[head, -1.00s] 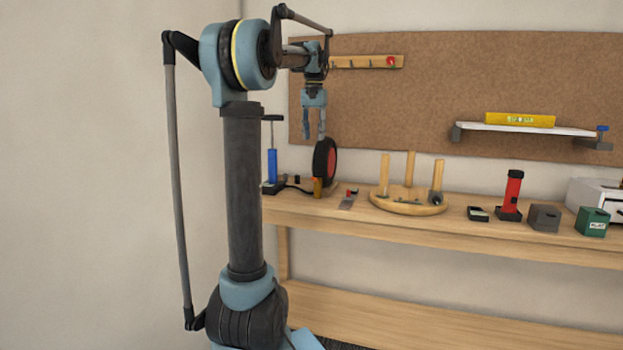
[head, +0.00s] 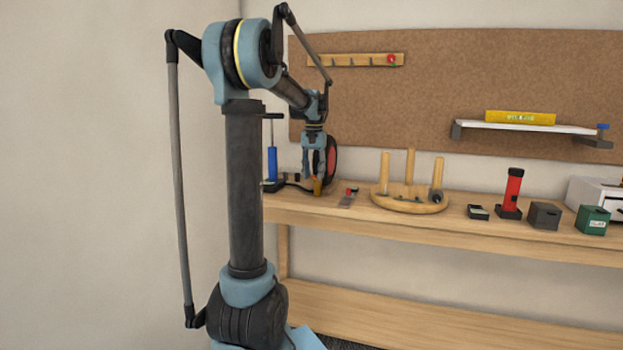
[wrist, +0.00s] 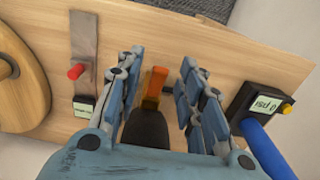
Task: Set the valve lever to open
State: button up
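My gripper (head: 312,175) points down at the left end of the bench, in front of the black-and-red wheel (head: 331,160). In the wrist view its fingers (wrist: 160,62) are apart on either side of an upright orange piece (wrist: 154,86), with no clear contact. The orange piece also shows under the gripper in the head view (head: 317,187). A metal plate with a red knob (wrist: 76,71) and a small label lies left of the fingers; the label is unreadable. I cannot tell for certain which piece is the valve lever, nor its setting.
A blue pump (head: 272,165) with a gauge reading 0 psi (wrist: 265,106) stands beside the gripper. A wooden peg stand (head: 408,205), a red torch-like object (head: 512,190) and small boxes stand further right. The bench's front edge (head: 420,225) is clear.

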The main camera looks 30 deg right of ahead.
jog(key=shift+f, duration=0.85)
grip_shut()
jog(key=shift+d+r, duration=0.1)
jog(key=shift+w+d+r+g+y, duration=0.15)
jog(key=shift+r+g+y, duration=0.1)
jog(key=shift+g+y, duration=0.3)
jog(key=shift+w+d+r+g+y, duration=0.15)
jog(key=shift+r+g+y, duration=0.1)
jog(key=shift+g+y, duration=0.25)
